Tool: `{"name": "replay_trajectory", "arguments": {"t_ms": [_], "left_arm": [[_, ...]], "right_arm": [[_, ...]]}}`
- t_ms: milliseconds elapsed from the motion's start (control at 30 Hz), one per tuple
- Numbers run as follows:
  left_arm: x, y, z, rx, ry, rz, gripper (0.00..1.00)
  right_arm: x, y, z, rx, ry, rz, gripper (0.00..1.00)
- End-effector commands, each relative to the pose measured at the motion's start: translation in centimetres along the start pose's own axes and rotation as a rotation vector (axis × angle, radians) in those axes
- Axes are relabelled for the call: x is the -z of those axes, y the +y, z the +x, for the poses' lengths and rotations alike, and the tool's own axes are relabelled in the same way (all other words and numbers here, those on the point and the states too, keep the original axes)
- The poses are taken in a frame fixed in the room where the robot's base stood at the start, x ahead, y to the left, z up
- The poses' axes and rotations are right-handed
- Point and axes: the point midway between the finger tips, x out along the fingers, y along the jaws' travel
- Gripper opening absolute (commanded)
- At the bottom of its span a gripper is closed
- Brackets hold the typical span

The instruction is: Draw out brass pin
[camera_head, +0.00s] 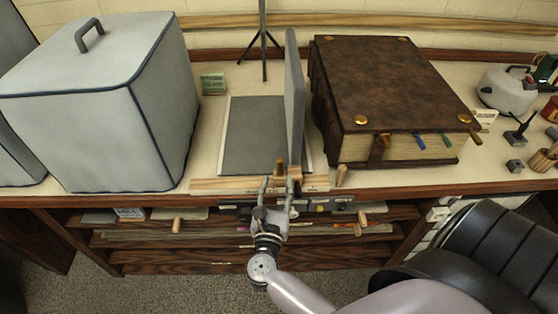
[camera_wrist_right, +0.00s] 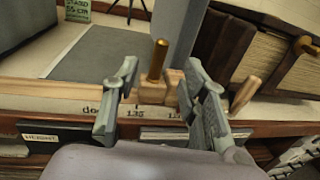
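The brass pin (camera_head: 280,167) stands upright at the front of the worktop, beside a small wooden block (camera_head: 295,172) at the foot of an upright grey panel (camera_head: 294,85). In the right wrist view the brass pin (camera_wrist_right: 157,60) shows between and beyond the fingers, with the wooden block (camera_wrist_right: 172,86) at its lower end. My right gripper (camera_head: 277,186) is open, its two fingers apart on either side of the pin's line. I see no contact between the fingers and the pin. The right wrist view also shows this gripper (camera_wrist_right: 154,88). My left gripper is out of view.
A grey covered box (camera_head: 100,110) stands left, and a large brown book (camera_head: 385,85) right. A wooden peg (camera_head: 341,176) leans at the front edge, right of the gripper. A dark flat board (camera_head: 252,135) lies behind the pin. Shelves (camera_head: 160,240) lie below the worktop.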

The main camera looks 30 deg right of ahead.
Motion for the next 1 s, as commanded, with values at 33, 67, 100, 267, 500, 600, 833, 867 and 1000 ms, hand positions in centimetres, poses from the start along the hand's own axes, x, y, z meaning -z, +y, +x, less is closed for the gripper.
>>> {"name": "replay_trajectory", "arguments": {"t_ms": [33,67,100,267,500,600,833,867,1000], "left_arm": [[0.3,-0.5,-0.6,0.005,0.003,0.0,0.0],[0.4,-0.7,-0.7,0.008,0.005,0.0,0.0],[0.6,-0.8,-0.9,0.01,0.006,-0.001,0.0],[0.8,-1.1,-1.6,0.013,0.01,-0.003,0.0],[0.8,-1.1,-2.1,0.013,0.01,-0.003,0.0],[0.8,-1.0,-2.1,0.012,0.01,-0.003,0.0],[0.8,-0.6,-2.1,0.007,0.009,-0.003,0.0],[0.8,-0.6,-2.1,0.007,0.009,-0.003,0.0],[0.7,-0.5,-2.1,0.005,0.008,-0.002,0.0]], "right_arm": [[-0.4,0.1,1.1,-0.001,-0.004,-0.003,0.4],[-0.4,0.0,1.7,-0.001,-0.004,-0.004,0.4],[-0.4,0.0,2.6,0.0,-0.004,-0.003,0.4],[-0.3,0.0,5.4,0.0,-0.003,-0.004,0.4],[-0.1,0.0,7.8,-0.001,-0.001,-0.002,0.4],[0.0,0.0,8.1,-0.001,0.0,-0.002,0.4],[0.1,0.0,8.2,-0.001,0.0,-0.002,0.4],[0.1,0.0,8.2,-0.001,0.0,-0.002,0.4],[0.1,0.0,8.2,-0.001,0.0,-0.002,0.3]]}}
